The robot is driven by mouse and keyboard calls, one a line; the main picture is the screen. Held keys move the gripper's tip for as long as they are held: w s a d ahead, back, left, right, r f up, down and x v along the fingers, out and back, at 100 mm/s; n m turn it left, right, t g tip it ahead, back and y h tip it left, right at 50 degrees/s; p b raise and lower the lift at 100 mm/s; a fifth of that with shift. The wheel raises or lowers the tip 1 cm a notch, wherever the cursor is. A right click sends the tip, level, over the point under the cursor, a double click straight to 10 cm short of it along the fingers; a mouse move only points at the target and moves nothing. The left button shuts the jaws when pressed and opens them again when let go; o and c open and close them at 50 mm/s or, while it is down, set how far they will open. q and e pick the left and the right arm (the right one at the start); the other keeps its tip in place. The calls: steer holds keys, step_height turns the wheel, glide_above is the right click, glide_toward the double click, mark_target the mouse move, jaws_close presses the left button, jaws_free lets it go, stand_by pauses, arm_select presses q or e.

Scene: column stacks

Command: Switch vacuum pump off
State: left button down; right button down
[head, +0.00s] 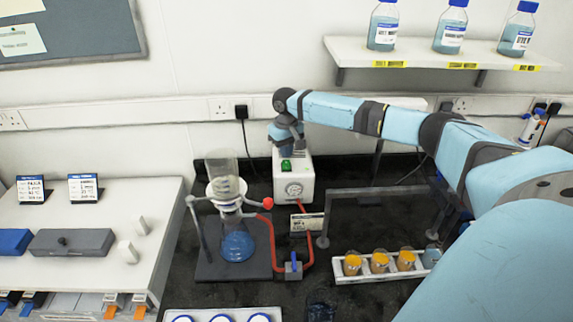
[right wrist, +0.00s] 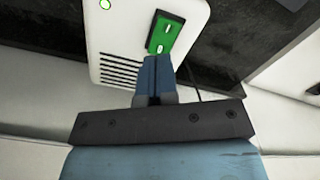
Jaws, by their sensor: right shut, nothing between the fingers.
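The vacuum pump (head: 293,187) is a white box at the back of the black bench, with a green rocker switch (head: 286,166) on its top. In the right wrist view the pump (right wrist: 125,20) shows vent slots, and its green switch (right wrist: 162,33) has light marks on it. My right gripper (head: 287,152) points down over the pump's top. Its fingers (right wrist: 154,62) are shut and empty, with the tips right at the near edge of the switch. I cannot tell whether they touch it. My left gripper is not in view.
A glass filter funnel (head: 222,170) on a flask of blue liquid (head: 238,247) stands front left of the pump, with red tubing (head: 305,262) beside it. A shelf of bottles (head: 420,52) is above.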

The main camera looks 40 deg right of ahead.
mark_target(286, 162)
steer(key=shift+f, duration=1.4)
stand_by(0.4)
steer(key=shift+r+p, duration=0.9)
steer(key=shift+p, duration=0.2)
step_height(286, 162, up, 3)
steer(key=p, duration=0.3)
steer(key=shift+r, duration=1.1)
